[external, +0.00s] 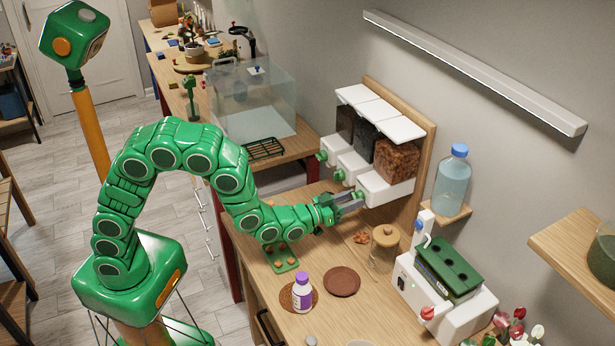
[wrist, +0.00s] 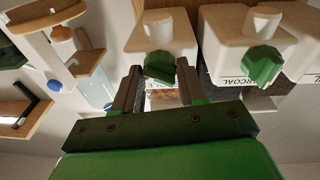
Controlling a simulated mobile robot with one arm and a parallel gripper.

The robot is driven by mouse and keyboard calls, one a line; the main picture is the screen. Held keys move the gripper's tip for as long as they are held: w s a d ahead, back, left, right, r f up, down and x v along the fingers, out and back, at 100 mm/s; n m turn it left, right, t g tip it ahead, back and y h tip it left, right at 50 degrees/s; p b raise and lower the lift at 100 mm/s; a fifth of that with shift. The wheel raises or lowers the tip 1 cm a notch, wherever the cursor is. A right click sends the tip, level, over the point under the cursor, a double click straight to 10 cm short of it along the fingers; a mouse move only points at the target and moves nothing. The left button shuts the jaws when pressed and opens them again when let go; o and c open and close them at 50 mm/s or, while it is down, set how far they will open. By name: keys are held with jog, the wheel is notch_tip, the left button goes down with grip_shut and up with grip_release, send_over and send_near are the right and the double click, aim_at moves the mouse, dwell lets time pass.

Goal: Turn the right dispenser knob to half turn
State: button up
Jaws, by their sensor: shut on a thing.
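The right dispenser (external: 397,160) holds brown chunky material above a white spout box (external: 385,188). My gripper (external: 358,196) reaches its front from the left. In the wrist view, the green right knob (wrist: 160,66) sits between the two fingers of my gripper (wrist: 158,78), which is shut on it. The knob's exact turn angle is hard to tell, as the fingers cover its sides. The middle dispenser's knob (external: 339,175) is free of the gripper; it also shows in the wrist view (wrist: 262,66), beside a label ending in "COAL". The left knob (external: 321,156) is farther back.
A lidded glass jar (external: 385,247) and a small pile of brown chips (external: 361,237) lie below the gripper. A purple-capped bottle (external: 302,292), a brown disc (external: 342,281) and a green tray (external: 283,262) are on the bench. A water bottle (external: 452,180) stands right of the dispensers.

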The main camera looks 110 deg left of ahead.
jog(key=m, duration=0.4)
jog(key=m+h, duration=0.1)
jog(key=m, duration=0.7)
jog(key=shift+r+m+h, duration=0.3)
jog(key=shift+r, duration=0.05)
jog(key=o, duration=1)
jog(key=shift+f, duration=0.1)
jog(key=shift+o, duration=0.2)
jog(key=shift+s, duration=0.15)
